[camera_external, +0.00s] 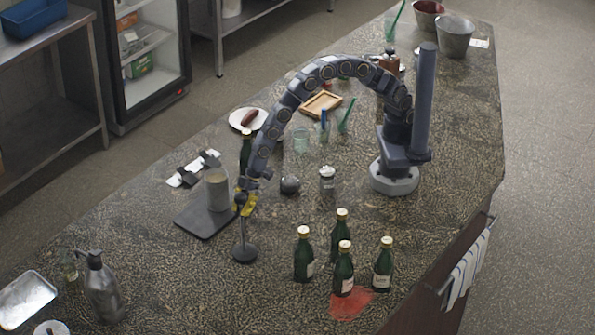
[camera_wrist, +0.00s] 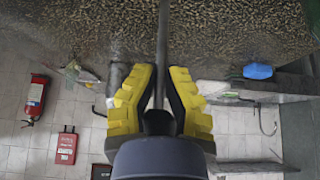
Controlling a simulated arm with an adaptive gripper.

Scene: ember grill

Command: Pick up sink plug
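A dark sink plug with a round flat base (camera_external: 244,253) and a thin upright rod stands upright on the counter, left of the green bottles. I cannot tell whether its base touches the counter. My gripper (camera_external: 247,205), with yellow fingers, is at the top of the rod. In the wrist view the rod (camera_wrist: 161,40) runs up between the two fingers of my gripper (camera_wrist: 161,75). The dark finger pads are close on both sides of the rod. It is not clear whether they touch it. A dark knob between the fingers hides part of the rod's end.
A grey canister (camera_external: 216,190) stands on a dark board (camera_external: 204,222) just left of my gripper. Green bottles (camera_external: 343,268) stand to the right. A dark ball (camera_external: 289,185) and a small shaker (camera_external: 327,178) lie behind. A metal pump bottle (camera_external: 102,285) is front left.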

